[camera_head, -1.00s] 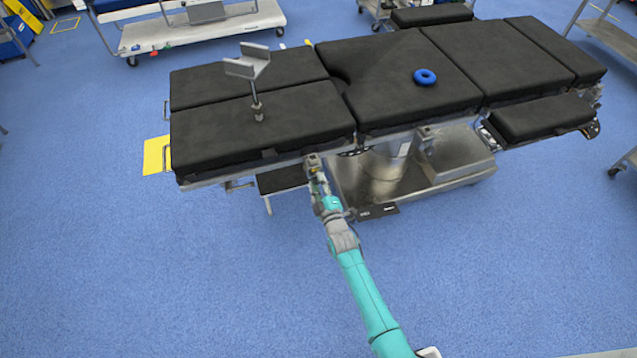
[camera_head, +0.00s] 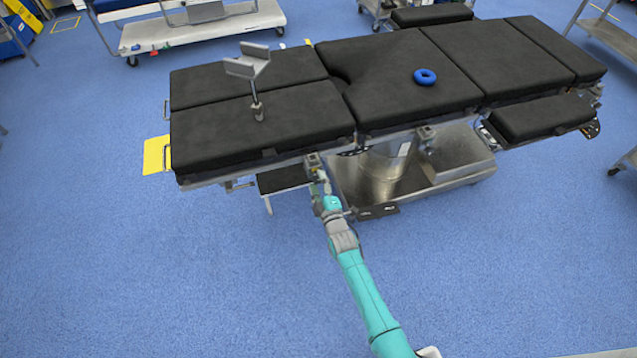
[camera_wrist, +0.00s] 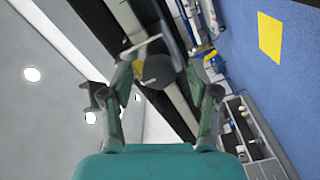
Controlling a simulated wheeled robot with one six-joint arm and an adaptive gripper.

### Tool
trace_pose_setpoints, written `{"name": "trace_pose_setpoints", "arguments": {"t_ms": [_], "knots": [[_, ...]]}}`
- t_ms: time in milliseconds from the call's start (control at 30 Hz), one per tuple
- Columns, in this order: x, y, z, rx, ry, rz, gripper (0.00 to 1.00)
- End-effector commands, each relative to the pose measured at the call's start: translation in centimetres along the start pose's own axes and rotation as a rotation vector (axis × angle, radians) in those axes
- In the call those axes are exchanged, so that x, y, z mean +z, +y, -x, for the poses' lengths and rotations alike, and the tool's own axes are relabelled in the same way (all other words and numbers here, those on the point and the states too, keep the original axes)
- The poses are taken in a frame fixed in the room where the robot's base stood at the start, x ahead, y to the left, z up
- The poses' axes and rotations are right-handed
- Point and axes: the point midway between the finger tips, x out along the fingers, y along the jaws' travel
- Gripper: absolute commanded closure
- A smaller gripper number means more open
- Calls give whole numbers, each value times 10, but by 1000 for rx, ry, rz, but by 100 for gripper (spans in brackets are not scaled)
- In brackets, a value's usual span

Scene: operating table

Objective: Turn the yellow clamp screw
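The black-padded operating table (camera_head: 250,125) stands across the head view. My gripper (camera_head: 315,172) is at its near side rail, beside a small metal clamp (camera_head: 312,159). In the wrist view my gripper (camera_wrist: 162,72) has its two fingers apart, with a dark round knob (camera_wrist: 158,70) between them. A small yellow part (camera_wrist: 138,70) shows between the knob and the left finger; it may belong to the clamp screw, mostly hidden. I cannot tell whether either finger touches the knob.
A grey bracket on a post (camera_head: 248,65) stands on the left pad. A blue ring (camera_head: 425,77) lies on the middle pad. The table's metal base (camera_head: 385,175) is right of my gripper. Blue floor is open in front.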

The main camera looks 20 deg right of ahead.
Motion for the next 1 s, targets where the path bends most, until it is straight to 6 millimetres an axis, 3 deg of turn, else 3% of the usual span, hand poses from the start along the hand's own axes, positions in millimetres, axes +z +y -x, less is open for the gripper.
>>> {"name": "trace_pose_setpoints", "arguments": {"t_ms": [200,367,800,1000], "knots": [[0,0,1,1,1,-1,40],[0,0,13,1,0,-1,40],[0,-1,89,-1,0,-1,40],[0,0,112,0,0,-1,40]]}}
